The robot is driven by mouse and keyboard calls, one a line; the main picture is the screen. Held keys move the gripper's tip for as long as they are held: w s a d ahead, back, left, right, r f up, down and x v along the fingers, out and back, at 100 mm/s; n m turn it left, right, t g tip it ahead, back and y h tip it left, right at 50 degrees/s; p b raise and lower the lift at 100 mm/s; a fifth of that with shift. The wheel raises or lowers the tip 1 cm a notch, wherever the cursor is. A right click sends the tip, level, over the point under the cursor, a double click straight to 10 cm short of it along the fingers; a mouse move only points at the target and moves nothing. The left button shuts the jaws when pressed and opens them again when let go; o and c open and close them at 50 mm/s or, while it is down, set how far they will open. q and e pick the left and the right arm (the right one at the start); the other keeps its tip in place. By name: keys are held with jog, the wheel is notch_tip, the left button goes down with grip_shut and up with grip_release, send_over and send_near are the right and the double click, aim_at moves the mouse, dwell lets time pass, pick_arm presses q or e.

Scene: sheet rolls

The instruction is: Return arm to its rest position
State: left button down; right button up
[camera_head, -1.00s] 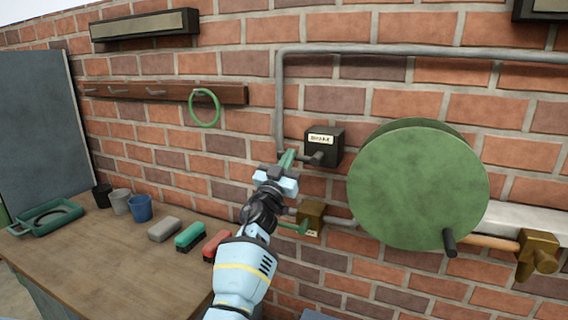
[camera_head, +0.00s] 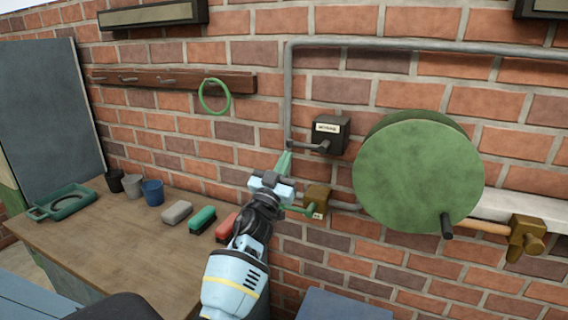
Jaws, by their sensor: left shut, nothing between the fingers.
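My left arm reaches up from the bottom middle, and its gripper (camera_head: 284,163) is in front of the brick wall. Its green fingers are together with nothing between them. The fingertips are just below and left of the black labelled box (camera_head: 330,136) with a lever handle (camera_head: 310,147). I cannot tell whether they touch the lever. A brass valve box (camera_head: 317,199) with a green handle is right of the gripper, the handle partly behind it. My right gripper is not in view.
A large green drum (camera_head: 415,175) with a black crank handle is on the wall at right. A wooden workbench (camera_head: 110,240) at left holds several brushes or blocks, cups (camera_head: 153,192) and a green tray (camera_head: 62,203). A green ring (camera_head: 215,97) hangs on the peg rail (camera_head: 170,80).

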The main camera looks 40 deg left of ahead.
pick_arm(q)
jog(key=shift+s+f, duration=0.15)
jog(key=shift+s, duration=0.05)
dwell(0.5)
jog(key=s+d+f+m+g+h, duration=0.1)
jog(key=s+d+f+g, duration=0.3)
jog(key=f, duration=0.6)
jog(key=s+d+f+g+h, duration=0.1)
jog(key=s+d+f, duration=0.2)
jog(key=s+f, duration=0.5)
jog(key=s+d+f+m+g+h, duration=0.1)
jog(key=s+d+f+g, duration=0.15)
jog(key=f, duration=0.95)
jog(key=s+d+f+g+h, duration=0.1)
jog(key=s+d+f, duration=0.3)
jog(key=s, duration=0.5)
jog(key=s+d+f+g+h, duration=0.1)
jog(key=s+d+f+g, duration=0.2)
jog(key=s, duration=0.6)
jog(key=s+d+f+m+g+h, duration=0.1)
jog(key=s+d+f+g, duration=0.2)
jog(key=s+d+f, duration=0.3)
jog(key=s+f, duration=0.2)
jog(key=s, duration=0.1)
jog(key=shift+s+d+h, duration=0.2)
jog(key=shift+d+h, duration=0.05)
jog(key=shift+h, duration=0.05)
